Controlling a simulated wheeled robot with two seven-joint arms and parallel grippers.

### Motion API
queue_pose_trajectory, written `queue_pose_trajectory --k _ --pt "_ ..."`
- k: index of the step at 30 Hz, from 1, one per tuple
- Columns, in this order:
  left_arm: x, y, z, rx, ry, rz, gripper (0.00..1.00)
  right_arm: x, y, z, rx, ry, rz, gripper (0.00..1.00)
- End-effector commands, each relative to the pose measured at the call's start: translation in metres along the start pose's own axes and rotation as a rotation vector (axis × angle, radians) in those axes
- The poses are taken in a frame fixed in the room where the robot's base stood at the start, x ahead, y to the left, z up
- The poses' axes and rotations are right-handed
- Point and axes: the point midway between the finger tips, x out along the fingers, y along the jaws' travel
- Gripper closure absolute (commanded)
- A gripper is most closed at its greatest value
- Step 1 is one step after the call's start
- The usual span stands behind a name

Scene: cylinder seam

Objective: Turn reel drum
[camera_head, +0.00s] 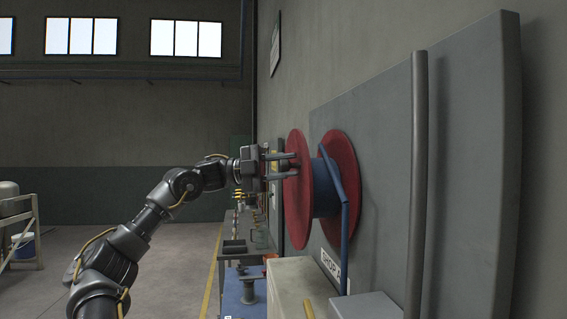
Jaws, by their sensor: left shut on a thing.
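The reel drum has two red flanges (300,220) with a blue core (322,200) between them. It is mounted on a grey wall panel (385,150) right of centre. A blue hose or cable hangs down from its core. My left gripper (292,163) reaches in from the left to the near flange's outer face. Its two fingers are level, one above the other, and shut on a small part at that face, seemingly a handle of the reel drum. The fingers hide most of that part. My right gripper is not in view.
A vertical grey pipe (418,180) stands in front of the panel on the right. Below the reel are a pale cabinet (296,288) and a blue bench top (236,296) with a vice-like tool (248,286). Open floor lies to the left, with a stand (22,225) at the far left.

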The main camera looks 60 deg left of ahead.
Motion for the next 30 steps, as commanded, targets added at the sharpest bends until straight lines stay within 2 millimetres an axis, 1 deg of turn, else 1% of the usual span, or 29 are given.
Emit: queue_pose_trajectory --k 1,3,12,18,30 --pt "0.000 0.006 -0.001 0.031 0.000 0.017 1.00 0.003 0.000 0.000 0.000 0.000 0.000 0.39" --pt "0.001 0.010 -0.003 0.073 0.003 0.036 1.00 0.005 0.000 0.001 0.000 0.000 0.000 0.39" --pt "0.002 0.023 -0.007 0.201 0.010 0.089 1.00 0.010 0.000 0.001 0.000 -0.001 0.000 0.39" --pt "0.003 0.026 -0.008 0.234 0.012 0.103 1.00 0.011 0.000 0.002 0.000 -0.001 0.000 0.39" --pt "0.003 0.027 -0.008 0.239 0.012 0.106 1.00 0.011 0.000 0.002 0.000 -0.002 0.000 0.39"
